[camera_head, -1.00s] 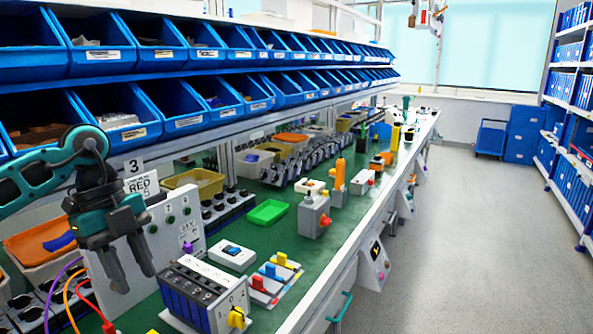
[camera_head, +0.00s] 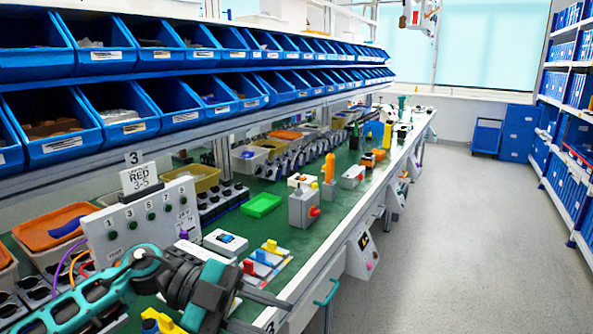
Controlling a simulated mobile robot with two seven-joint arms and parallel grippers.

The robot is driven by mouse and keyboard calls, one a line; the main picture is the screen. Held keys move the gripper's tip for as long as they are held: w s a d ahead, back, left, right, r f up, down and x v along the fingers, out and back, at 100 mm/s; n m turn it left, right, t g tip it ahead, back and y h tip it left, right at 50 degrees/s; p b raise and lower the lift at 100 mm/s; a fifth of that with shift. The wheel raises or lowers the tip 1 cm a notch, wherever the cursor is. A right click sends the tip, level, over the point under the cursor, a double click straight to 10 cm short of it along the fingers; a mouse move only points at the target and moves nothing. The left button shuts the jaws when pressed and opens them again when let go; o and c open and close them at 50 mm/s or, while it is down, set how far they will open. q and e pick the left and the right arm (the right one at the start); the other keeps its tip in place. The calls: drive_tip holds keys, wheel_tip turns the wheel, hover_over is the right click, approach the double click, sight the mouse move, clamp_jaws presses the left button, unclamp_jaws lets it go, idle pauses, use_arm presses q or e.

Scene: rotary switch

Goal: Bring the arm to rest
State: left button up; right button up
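My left arm comes in low from the left, and its teal and dark grey gripper (camera_head: 256,312) is over the front of the bench. Its two dark fingers point right and are apart, with nothing seen between them. A grey switch box (camera_head: 302,211) with a red-orange knob stands farther back on the green bench top, clear of the gripper. My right gripper is not in view.
A white numbered panel (camera_head: 122,235) stands behind my arm. A white rocker switch (camera_head: 225,242), a unit with red, blue and yellow levers (camera_head: 262,262) and a green tray (camera_head: 261,205) are nearby. Blue bins (camera_head: 120,115) line the rack above. The floor (camera_head: 445,230) to the right is clear.

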use_arm(q)
drive_tip(key=w+a+f+n+t+y, duration=0.1)
drive_tip(key=a+f+n+t+y, duration=0.3)
drive_tip(key=n+t, duration=0.6)
drive_tip(key=w+a+f+n+t, duration=0.1)
drive_tip(key=f+n+t, duration=0.5)
drive_tip(key=n+t, duration=0.4)
drive_tip(key=s+a+f+n+g+y, duration=0.3)
drive_tip(key=s+f, duration=0.3)
drive_tip(key=f, duration=0.3)
drive_tip(key=s+a+f+n+g+y, duration=0.2)
drive_tip(key=s+a+f+g+y, duration=0.1)
drive_tip(key=s+a+f+y, duration=0.2)
wheel_tip(320, 180, down, 4)
drive_tip(key=shift+s+a+r+n+y, duration=0.1)
drive_tip(key=shift+s+a+n+y, duration=0.25)
drive_tip(key=shift+s, duration=0.8)
